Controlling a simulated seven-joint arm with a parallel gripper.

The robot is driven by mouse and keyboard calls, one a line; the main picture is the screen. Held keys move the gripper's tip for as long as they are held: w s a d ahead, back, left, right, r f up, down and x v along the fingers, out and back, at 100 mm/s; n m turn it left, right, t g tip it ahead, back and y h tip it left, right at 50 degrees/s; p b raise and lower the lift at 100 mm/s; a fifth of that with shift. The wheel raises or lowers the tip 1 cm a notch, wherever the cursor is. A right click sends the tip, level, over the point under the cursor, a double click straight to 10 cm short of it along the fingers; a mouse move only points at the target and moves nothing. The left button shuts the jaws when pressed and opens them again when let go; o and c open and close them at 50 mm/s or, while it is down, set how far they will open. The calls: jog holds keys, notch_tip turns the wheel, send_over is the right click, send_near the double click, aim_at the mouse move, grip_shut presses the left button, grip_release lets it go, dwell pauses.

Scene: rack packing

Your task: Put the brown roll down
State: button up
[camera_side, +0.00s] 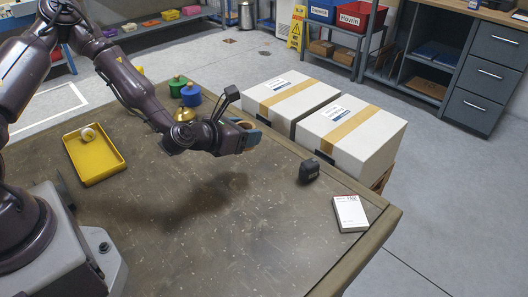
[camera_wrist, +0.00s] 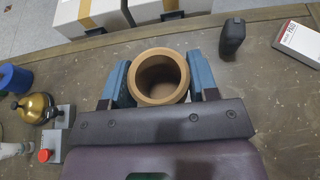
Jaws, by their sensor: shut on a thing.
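The brown roll (camera_wrist: 159,75) is a short hollow cylinder, seen open end up in the wrist view. My gripper (camera_wrist: 159,82) is shut on it, with a blue finger on either side. In the side view my gripper (camera_side: 246,127) is near the far edge of the table (camera_side: 230,240), and the roll (camera_side: 243,124) shows only partly between the fingers. The roll looks held above the table; its exact height is hard to tell.
Two white boxes (camera_side: 350,142) stand beyond the table's far edge. A black object (camera_side: 309,171) and a white card box (camera_side: 350,214) lie on the right. A yellow tray (camera_side: 95,168) holds a white roll. Blue (camera_side: 190,95), green (camera_side: 178,86) and gold items stand behind my arm. The middle front is clear.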

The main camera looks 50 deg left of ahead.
send_over(264, 162)
jog(key=f, duration=0.6)
jog(key=shift+s+d+f, duration=0.1)
jog(key=shift+s, duration=0.1)
jog(key=shift+w+f, duration=0.15)
jog(key=shift+f, duration=1.55)
jog(key=o, duration=0.9)
jog(key=shift+f, duration=0.1)
